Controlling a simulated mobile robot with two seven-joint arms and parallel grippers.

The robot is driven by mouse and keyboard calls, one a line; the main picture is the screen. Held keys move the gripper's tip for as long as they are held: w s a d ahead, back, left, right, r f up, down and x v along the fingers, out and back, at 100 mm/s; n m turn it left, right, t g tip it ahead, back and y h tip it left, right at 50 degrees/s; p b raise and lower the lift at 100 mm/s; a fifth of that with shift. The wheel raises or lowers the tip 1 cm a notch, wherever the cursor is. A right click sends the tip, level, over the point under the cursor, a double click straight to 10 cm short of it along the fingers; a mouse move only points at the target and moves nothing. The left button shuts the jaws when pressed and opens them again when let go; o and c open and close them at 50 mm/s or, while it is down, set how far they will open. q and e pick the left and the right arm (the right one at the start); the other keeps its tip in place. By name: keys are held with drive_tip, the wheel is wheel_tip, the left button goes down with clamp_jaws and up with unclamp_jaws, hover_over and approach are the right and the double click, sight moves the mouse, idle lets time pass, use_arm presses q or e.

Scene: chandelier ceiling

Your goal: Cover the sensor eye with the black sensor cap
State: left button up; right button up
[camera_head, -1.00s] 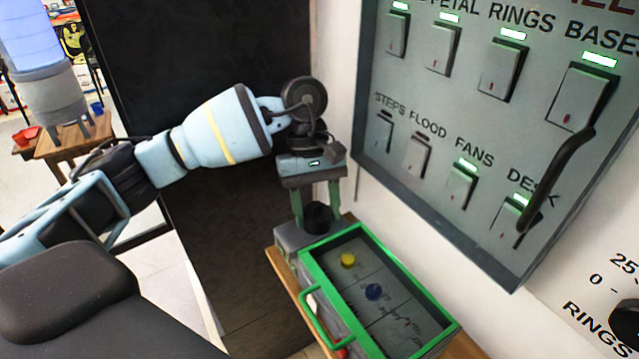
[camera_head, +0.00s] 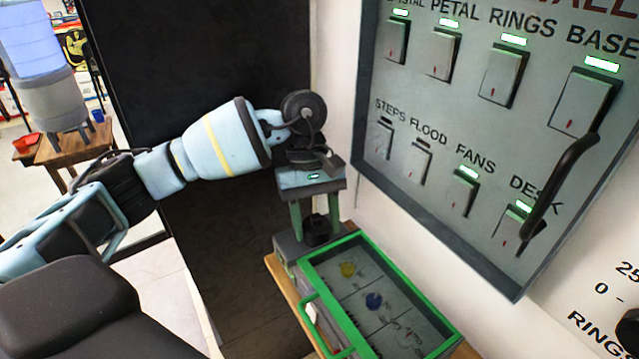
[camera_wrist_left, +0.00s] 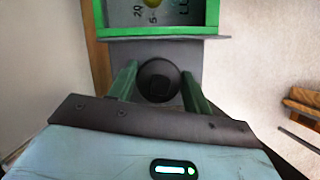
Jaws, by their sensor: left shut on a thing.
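My left gripper (camera_head: 316,216) points down with its two green fingers closed around a black round cap (camera_head: 317,231). The cap also shows between the fingers (camera_wrist_left: 160,81) in the left wrist view, as a dark disc with a squarish inner shape. The cap is at the grey back end (camera_head: 288,246) of a green-rimmed tray; I cannot tell whether it touches that surface. I cannot make out the sensor eye; it may be hidden under the cap or gripper. My right gripper is not in view.
The green-rimmed tray (camera_head: 392,268) holds a yellow disc (camera_head: 347,269) and a blue disc (camera_head: 373,301), and has a green front handle. A grey switch panel (camera_head: 435,130) with a black lever (camera_head: 560,180) is on the wall at right. A black panel (camera_head: 205,60) stands behind my left arm.

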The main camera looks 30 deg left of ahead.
use_arm(q)
drive_tip(key=shift+f, duration=0.3)
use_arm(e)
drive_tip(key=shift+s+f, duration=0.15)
use_arm(q)
drive_tip(key=o, duration=0.7)
drive_tip(key=shift+c, duration=0.2)
